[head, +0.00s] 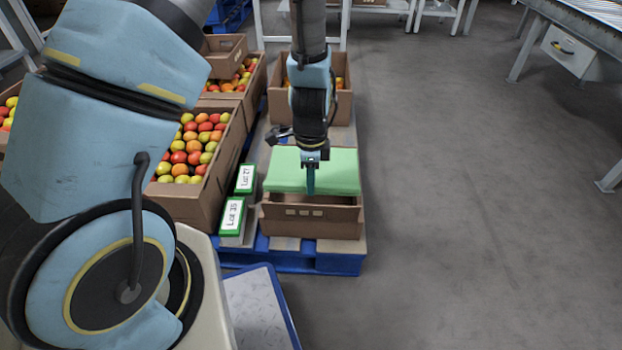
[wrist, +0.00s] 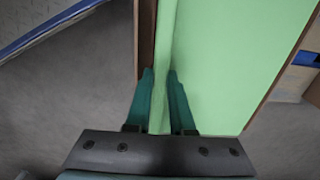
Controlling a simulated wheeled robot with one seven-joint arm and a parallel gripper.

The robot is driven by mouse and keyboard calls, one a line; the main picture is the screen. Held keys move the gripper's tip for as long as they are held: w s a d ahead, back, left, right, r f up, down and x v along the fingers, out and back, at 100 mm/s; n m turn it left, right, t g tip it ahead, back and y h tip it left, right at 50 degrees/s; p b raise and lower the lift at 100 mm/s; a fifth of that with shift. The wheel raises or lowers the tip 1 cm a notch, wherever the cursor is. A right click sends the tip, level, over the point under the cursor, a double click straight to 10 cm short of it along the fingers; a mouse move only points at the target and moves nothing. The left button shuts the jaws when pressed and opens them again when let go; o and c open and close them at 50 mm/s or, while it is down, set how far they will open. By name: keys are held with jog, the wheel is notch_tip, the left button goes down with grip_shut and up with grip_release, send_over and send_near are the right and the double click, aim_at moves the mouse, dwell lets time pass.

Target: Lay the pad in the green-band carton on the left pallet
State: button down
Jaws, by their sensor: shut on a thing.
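The light green pad (head: 335,172) is over an open brown carton (head: 312,222) at the near end of the blue pallet (head: 340,262). My gripper (head: 311,184) points down at the pad's near edge. In the wrist view my gripper (wrist: 160,85) is shut on a raised edge strip of the pad (wrist: 240,60); the rest spreads out to the right. Brown carton wall (wrist: 146,40) shows beside the pad. The pad hides the carton's inside, and I cannot tell whether it rests on the rim or hangs above it. No green band shows on the carton's visible side.
Green-framed lot cards (head: 232,217) stand left of the carton. A blue-edged tray (head: 262,305) is at the front. The floor to the right is clear.

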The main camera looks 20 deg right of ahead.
notch_tip(320, 180, down, 7)
jog(key=b, duration=0.3)
jog(key=shift+r, duration=0.2)
dwell(0.3)
jog(key=c, duration=0.7)
grip_release()
jog(key=c, duration=0.3)
jog(key=shift+r, duration=0.1)
notch_tip(320, 180, up, 10)
jog(key=p, duration=0.8)
jog(key=shift+p, duration=0.4)
